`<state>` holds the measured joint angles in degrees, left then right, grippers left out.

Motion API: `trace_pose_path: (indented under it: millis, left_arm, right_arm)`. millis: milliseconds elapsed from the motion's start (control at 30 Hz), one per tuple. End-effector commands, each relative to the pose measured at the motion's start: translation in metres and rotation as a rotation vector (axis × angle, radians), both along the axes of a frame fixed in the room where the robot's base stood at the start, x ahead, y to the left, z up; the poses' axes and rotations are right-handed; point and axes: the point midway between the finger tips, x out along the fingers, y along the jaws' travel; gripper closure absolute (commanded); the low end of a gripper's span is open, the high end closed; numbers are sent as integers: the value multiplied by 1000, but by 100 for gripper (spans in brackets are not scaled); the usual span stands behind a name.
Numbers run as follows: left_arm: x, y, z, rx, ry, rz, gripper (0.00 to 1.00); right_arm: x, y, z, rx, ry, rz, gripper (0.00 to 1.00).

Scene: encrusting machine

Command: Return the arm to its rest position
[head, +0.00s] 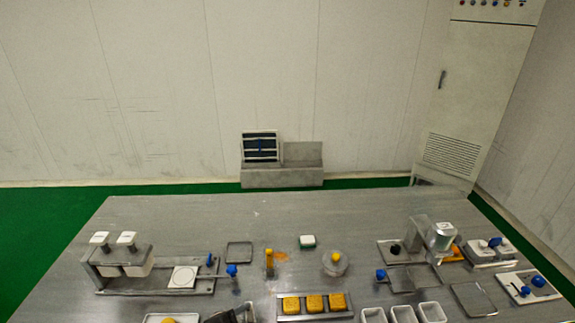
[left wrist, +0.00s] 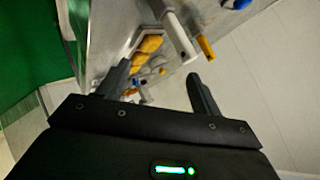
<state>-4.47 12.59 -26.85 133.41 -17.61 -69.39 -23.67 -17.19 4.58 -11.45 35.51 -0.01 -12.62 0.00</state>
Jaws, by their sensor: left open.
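My left gripper (left wrist: 158,72) shows in the left wrist view with its two dark fingers spread apart and nothing between them. Beyond the fingers are yellow pieces (left wrist: 149,45) in a tray, a white tube-like part (left wrist: 178,35) and a yellow rod (left wrist: 206,47). In the head view, a dark shape at the bottom edge left of centre may be part of this gripper, but it is mostly cut off. My right gripper is in neither view.
The steel table (head: 330,215) carries a twin-hopper unit (head: 120,262) at left, a tray of yellow blocks (head: 315,318) at front centre, white containers (head: 403,314) beside it, and a machine with a metal cylinder (head: 440,236) at right. The table's back strip is clear.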

Motion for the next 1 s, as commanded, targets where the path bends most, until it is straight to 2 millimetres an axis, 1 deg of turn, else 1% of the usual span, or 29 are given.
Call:
trace_pose_path:
  millis: [33, 100, 167, 200, 300, 400, 567, 700, 767, 800, 867, 967, 1000]
  left_arm:
    - [-17, 22, -17, -48, 108, 128, 35]
    - [-39, 51, -36, -102, 236, 299, 35]
    - [-58, 72, -50, -136, 326, 422, 35]
    - [-70, 84, -57, -155, 380, 498, 35]
    - [-100, 110, -72, -191, 491, 662, 35]
    - [-129, 131, -83, -217, 581, 806, 35]
    - [-175, 160, -95, -244, 705, 1017, 35]
    - [-165, 158, -146, -234, 721, 1022, 35]
    - [-161, 157, -167, -230, 728, 1021, 35]
    - [-160, 157, -182, -227, 732, 1020, 35]
    - [-158, 156, -207, -222, 739, 1020, 35]
    - [-158, 155, -253, -210, 753, 1019, 35]
    - [-159, 155, -274, -206, 759, 1018, 35]
  right_arm:
    - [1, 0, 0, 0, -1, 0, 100]
    - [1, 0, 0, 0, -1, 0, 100]
    - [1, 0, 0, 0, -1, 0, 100]
    - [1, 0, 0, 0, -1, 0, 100]
    - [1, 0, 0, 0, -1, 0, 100]
    - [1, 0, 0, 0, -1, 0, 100]
    - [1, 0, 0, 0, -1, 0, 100]
    - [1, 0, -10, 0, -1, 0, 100]
    - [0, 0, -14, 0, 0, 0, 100]
    - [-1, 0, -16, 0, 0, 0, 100]
    - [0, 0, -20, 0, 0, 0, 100]
    - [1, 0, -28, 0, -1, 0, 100]
    - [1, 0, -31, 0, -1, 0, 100]
